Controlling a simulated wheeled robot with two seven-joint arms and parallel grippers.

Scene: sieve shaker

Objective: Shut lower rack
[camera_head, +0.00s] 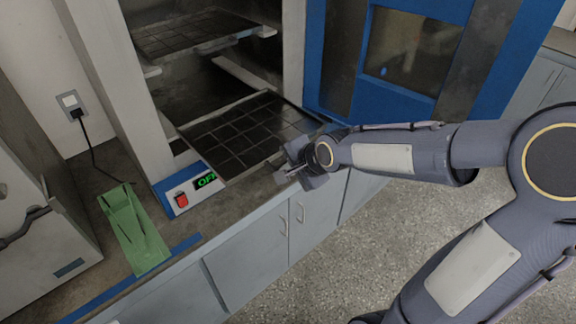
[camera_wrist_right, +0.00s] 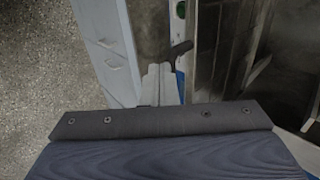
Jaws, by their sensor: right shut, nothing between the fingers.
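The lower rack (camera_head: 235,130) is a dark grid tray that sticks out of the open cabinet over the counter's front. My right gripper (camera_head: 283,178) is at the rack's front right corner, with its fingers shut and nothing between them. Whether it touches the rack edge I cannot tell. In the right wrist view the gripper's fingers (camera_wrist_right: 160,82) show beside the counter edge, and the rack is hard to make out. My left gripper is in neither view.
The upper rack (camera_head: 190,32) sits inside the cabinet. The blue door (camera_head: 395,85) stands open to the right. A control panel with a red switch (camera_head: 181,200) is at the cabinet's base. A green holder (camera_head: 130,225) stands on the counter at left. Grey cupboards (camera_head: 255,255) are below.

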